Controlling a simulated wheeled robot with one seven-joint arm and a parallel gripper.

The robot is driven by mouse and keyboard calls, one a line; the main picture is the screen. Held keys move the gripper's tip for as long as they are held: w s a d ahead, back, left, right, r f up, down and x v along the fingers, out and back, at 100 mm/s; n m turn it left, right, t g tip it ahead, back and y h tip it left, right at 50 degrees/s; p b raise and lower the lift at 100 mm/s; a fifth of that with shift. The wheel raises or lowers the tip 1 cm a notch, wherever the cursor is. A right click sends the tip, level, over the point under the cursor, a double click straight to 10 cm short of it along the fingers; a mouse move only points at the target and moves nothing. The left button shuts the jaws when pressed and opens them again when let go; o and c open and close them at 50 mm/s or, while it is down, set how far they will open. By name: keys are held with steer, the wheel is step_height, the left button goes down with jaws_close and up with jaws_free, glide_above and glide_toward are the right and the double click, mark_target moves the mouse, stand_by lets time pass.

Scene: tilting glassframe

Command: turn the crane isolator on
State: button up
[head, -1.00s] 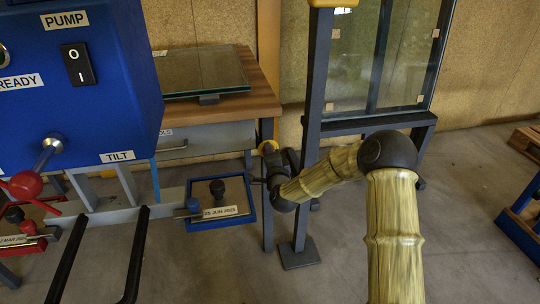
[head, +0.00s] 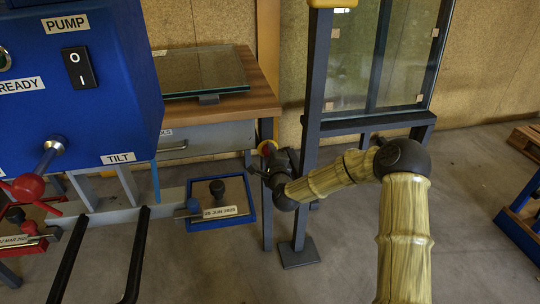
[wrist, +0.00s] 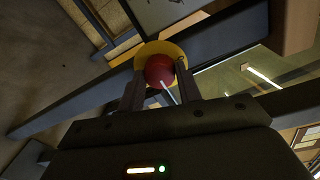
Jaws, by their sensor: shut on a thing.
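The crane isolator shows in the wrist view as a red knob (wrist: 158,70) on a round yellow plate (wrist: 163,48), fixed to a dark post. A pale line runs across the knob's lower right. The knob's contact faces are hidden by the fingers.
A blue control box (head: 75,110) with switch and lever stands at the left. A blue-rimmed tray (head: 250,216) lies below the wooden table (head: 262,98). A dark upright post (head: 312,130) stands right beside my wrist. Open floor lies at the right.

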steer(key=shift+d+f, duration=0.1)
steer(key=shift+f, duration=0.05)
steer(key=o, duration=1)
steer(key=shift+s, duration=0.1)
steer(key=p+v, duration=0.4)
steer(key=v, duration=1.3)
steer(key=shift+s, duration=0.15)
